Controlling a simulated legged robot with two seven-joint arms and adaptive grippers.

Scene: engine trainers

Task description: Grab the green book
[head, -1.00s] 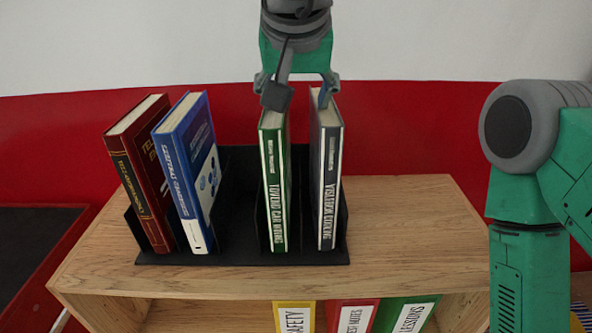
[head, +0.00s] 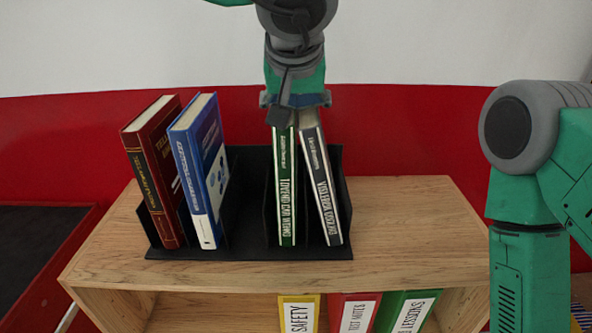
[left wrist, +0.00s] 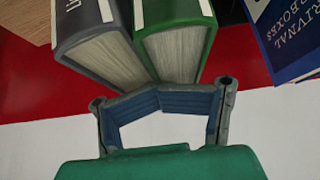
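The green book (head: 285,185) stands upright in the black book rack (head: 250,252). A dark grey book (head: 322,185) beside it leans left, its top touching or almost touching the green book. My left gripper (head: 296,103) is just above the tops of these two books. In the left wrist view the finger pads (left wrist: 158,93) meet in the middle with nothing visible between them. There the green book (left wrist: 180,45) and grey book (left wrist: 100,50) lie just beyond the fingertips; contact cannot be told. My right gripper is not in view.
A dark red book (head: 152,175) and a blue book (head: 200,170) lean in the rack's left part. The rack stands on a wooden shelf (head: 410,225), clear to its right. Yellow, red and green binders (head: 415,312) sit below. My right arm fills the right side.

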